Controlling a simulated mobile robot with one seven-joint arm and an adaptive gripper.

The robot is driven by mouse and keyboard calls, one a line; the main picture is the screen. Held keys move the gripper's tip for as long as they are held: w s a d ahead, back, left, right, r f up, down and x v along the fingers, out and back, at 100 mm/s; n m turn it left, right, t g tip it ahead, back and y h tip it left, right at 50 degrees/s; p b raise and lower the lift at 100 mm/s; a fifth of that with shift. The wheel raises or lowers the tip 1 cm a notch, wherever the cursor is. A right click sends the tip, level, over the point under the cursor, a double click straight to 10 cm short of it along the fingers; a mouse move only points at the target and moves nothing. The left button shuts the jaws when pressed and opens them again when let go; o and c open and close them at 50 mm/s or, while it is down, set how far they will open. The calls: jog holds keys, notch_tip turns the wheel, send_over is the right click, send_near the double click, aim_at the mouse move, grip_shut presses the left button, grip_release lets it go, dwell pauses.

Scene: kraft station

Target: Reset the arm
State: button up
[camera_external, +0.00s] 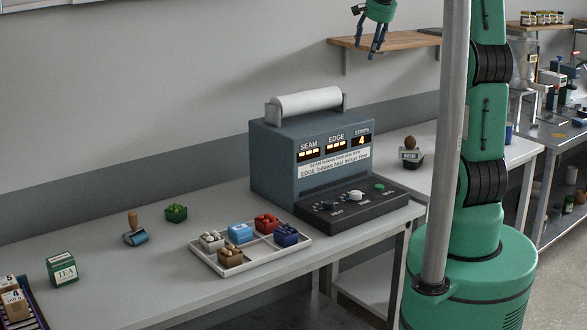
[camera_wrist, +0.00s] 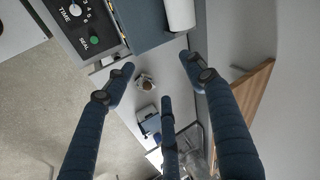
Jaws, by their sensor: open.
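My gripper (camera_external: 371,43) hangs high in the air at the top of the external view, in front of the wall and near the wooden shelf. Its blue fingers point down, spread apart, with nothing between them. In the wrist view my gripper (camera_wrist: 160,85) shows its three fingers apart and empty, with the table far below. Most of my arm is outside the external view at the top; the green upright part on the right is mine.
A sealing machine (camera_external: 310,160) with a paper roll stands on the table (camera_external: 130,285). Beside it are a white tray (camera_external: 262,258) of small coloured baskets, a green basket (camera_external: 176,213), a roller (camera_external: 135,236) and a tea box (camera_external: 62,270). A wooden shelf (camera_external: 400,40) is on the wall.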

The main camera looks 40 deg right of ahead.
jog(key=s+a+f+n+y+b, duration=0.1)
jog(key=s+a+f+n+b, duration=0.3)
jog(key=s+a, duration=0.75)
jog(key=s+a+f+n+b, duration=0.1)
jog(key=s+a+n, duration=0.4)
jog(key=s+a, duration=0.65)
jog(key=s+a+f+n+b, duration=0.1)
jog(key=s+a+f+n, duration=0.2)
jog(key=s+f, duration=0.4)
jog(key=s+a, duration=0.1)
jog(key=s, duration=0.3)
jog(key=shift+n+y, duration=0.3)
jog(key=shift+n, duration=0.1)
